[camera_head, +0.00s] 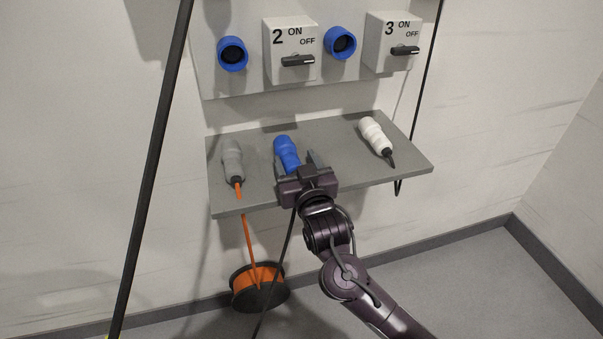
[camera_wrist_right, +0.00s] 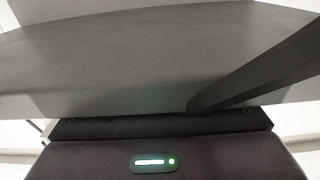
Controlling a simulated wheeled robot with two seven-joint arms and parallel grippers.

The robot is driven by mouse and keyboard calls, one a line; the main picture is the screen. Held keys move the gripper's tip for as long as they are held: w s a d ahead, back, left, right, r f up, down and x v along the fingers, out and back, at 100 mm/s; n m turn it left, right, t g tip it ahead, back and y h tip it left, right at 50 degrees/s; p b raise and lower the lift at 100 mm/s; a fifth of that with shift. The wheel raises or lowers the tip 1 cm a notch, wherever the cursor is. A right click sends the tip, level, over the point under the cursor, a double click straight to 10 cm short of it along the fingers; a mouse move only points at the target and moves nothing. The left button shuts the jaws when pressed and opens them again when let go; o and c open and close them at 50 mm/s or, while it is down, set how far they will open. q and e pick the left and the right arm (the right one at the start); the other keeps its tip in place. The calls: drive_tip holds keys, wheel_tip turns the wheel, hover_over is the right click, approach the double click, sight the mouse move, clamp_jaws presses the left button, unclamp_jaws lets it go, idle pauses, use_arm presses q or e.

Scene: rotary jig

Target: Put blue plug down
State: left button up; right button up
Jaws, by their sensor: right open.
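The blue plug (camera_head: 286,153) lies on the grey shelf (camera_head: 335,148), between a grey plug and a white plug. My right gripper (camera_head: 298,163) is open at the near end of the blue plug, low over the shelf's front part. Its fingers point toward the back panel, and the gripper body hides the plug's near end. In the right wrist view the grey shelf surface (camera_wrist_right: 150,60) fills most of the picture. One dark finger (camera_wrist_right: 255,72) shows there, and no plug is visible. My left gripper is in neither view.
The grey plug (camera_head: 233,160) with an orange cable lies left, the white plug (camera_head: 375,138) right. Blue sockets (camera_head: 232,54) and switch boxes (camera_head: 291,50) are on the panel above. An orange cable reel (camera_head: 258,288) stands below. A dark pole (camera_head: 152,170) crosses the left side.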

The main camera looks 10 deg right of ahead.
drive_tip(key=s+b, duration=0.1)
drive_tip(key=s, duration=1.1)
wheel_tip(320, 180, down, 19)
drive_tip(key=w+d+n+g, duration=0.2)
drive_tip(key=w+g, duration=0.1)
drive_tip(key=s+d+f+g, duration=0.2)
drive_tip(key=s+f, duration=0.1)
drive_tip(key=f, duration=0.5)
drive_tip(key=s+d+f+g+h, duration=0.1)
drive_tip(key=s+f+g, duration=0.1)
drive_tip(key=f, duration=0.6)
drive_tip(key=s+d+f+g, duration=0.1)
drive_tip(key=s+d+f, duration=0.15)
drive_tip(key=f, duration=0.55)
drive_tip(key=s+d+f+g, duration=0.2)
drive_tip(key=s+f+g, duration=0.2)
drive_tip(key=s+f, duration=0.85)
drive_tip(key=s+f+g, duration=0.3)
drive_tip(key=s+f, duration=0.2)
drive_tip(key=s, duration=0.5)
drive_tip(key=s+f+g, duration=0.2)
drive_tip(key=s+f, duration=0.3)
drive_tip(key=s, duration=0.6)
drive_tip(key=shift+w+d+r+p, duration=0.15)
drive_tip(key=shift+r+p, duration=1)
drive_tip(key=shift+r, duration=0.05)
drive_tip(key=shift+w+d+r+p, duration=0.1)
drive_tip(key=shift+r+p, duration=1.05)
